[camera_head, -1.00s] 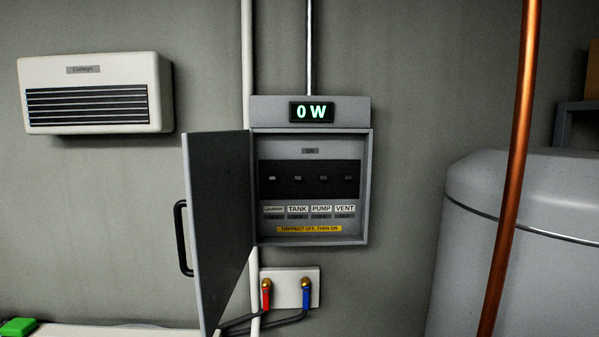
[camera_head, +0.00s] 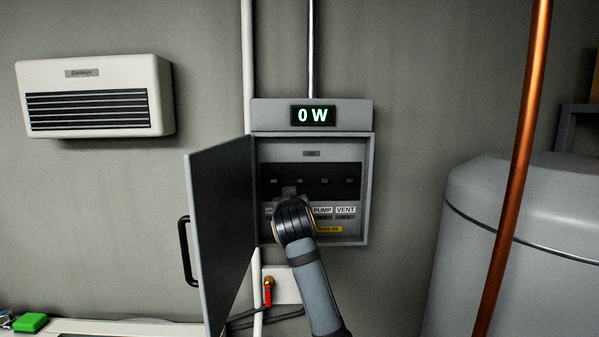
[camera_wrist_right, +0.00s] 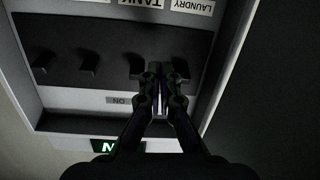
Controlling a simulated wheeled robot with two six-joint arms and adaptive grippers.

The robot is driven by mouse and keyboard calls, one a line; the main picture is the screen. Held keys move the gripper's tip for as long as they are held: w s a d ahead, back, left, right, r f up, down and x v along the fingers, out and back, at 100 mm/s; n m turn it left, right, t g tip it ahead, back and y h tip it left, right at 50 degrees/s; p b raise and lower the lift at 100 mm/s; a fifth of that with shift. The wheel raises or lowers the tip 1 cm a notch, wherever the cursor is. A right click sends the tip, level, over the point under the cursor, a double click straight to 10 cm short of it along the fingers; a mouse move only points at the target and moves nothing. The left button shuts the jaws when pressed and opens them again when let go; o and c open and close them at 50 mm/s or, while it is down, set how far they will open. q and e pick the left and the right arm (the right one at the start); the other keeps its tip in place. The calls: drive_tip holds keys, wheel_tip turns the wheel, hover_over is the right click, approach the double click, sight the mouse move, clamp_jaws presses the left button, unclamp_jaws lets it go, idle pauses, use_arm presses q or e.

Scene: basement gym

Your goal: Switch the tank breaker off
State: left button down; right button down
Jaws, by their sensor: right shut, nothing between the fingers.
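The open breaker box (camera_head: 368,190) on the wall holds a row of toggles on a black strip. The tank toggle (camera_head: 300,181) is second from the left, and its label is hidden behind my right gripper (camera_head: 289,190). In the right wrist view, which is upside down, the TANK label (camera_wrist_right: 141,3) shows above the tank toggle (camera_wrist_right: 135,68). There my right gripper (camera_wrist_right: 163,68) is shut and empty, its tips at the strip just right of that toggle, on the laundry side. I cannot tell whether they touch it. My left gripper is out of view.
The box door (camera_head: 220,230) stands open on the left with a black handle (camera_head: 187,250). The display (camera_head: 313,115) above reads 0 W. A red-handled valve (camera_head: 268,290) sits below. A copper pipe (camera_head: 517,170) and grey tank (camera_head: 530,215) stand to the right.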

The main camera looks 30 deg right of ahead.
drive_tip(key=s+r+m+h, duration=0.1)
drive_tip(key=s+r+m, duration=0.1)
drive_tip(key=s+r, duration=0.5)
wheel_tip(320, 180, up, 2)
drive_tip(key=p, duration=0.6)
hover_over(299, 181)
drive_tip(key=shift+s+t, duration=0.3)
wheel_tip(299, 181, down, 3)
drive_tip(key=shift+s+a+f+p, duration=0.1)
drive_tip(key=shift+f+p, duration=0.05)
drive_tip(key=shift+p, duration=0.8)
drive_tip(key=shift+s+a+f, duration=0.15)
drive_tip(key=shift+s+f, duration=0.15)
drive_tip(key=shift+f, duration=0.15)
drive_tip(key=shift+w+f, duration=0.1)
drive_tip(key=shift+w, duration=0.05)
